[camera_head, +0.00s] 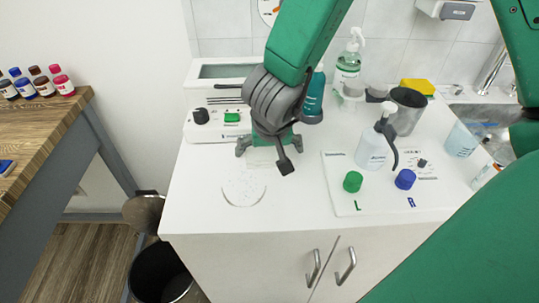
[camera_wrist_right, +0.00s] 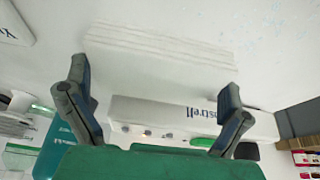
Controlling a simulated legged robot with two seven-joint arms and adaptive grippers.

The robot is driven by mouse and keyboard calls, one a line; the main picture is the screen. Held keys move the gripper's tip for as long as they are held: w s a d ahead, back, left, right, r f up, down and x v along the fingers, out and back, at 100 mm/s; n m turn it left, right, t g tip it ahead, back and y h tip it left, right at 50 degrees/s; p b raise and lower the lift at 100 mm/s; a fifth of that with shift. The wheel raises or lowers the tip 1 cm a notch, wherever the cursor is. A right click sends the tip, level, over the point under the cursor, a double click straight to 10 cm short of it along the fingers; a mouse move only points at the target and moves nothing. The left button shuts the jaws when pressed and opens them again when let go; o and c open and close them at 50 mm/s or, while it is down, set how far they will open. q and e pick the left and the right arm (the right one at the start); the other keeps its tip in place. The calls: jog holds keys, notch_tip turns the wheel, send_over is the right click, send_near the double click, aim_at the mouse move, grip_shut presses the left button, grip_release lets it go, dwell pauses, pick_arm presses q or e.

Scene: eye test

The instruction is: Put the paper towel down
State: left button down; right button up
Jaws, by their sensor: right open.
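The paper towel (camera_wrist_right: 160,45) is a flat white pad with fine parallel ridges, lying on the white counter in the right wrist view. In the head view it shows only as a pale patch (camera_head: 262,157), mostly covered by my right gripper. My right gripper (camera_head: 266,157) points down over it, its dark fingers spread. In the right wrist view the open fingers (camera_wrist_right: 152,90) stand apart at either side, with nothing clamped between them. Whether the fingertips touch the towel or counter is unclear. My left gripper is not in view.
A white device with a green switch (camera_head: 232,117) stands just behind the gripper. To the right are a pump bottle (camera_head: 372,150), a grey cup (camera_head: 408,108), and green (camera_head: 352,181) and blue (camera_head: 405,179) caps on a white mat.

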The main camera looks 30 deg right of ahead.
aim_at(270, 148)
jog(key=shift+a+r, duration=0.15)
jog(key=shift+s, duration=0.1)
jog(key=c, duration=0.4)
jog(key=shift+c, duration=0.2)
jog(key=shift+d, duration=0.25)
jog(key=shift+r, duration=0.2)
notch_tip(270, 148, up, 9)
jog(key=p, duration=0.5)
jog(key=shift+a+p, duration=0.1)
jog(key=shift+p, duration=0.25)
jog(key=shift+r, duration=0.35)
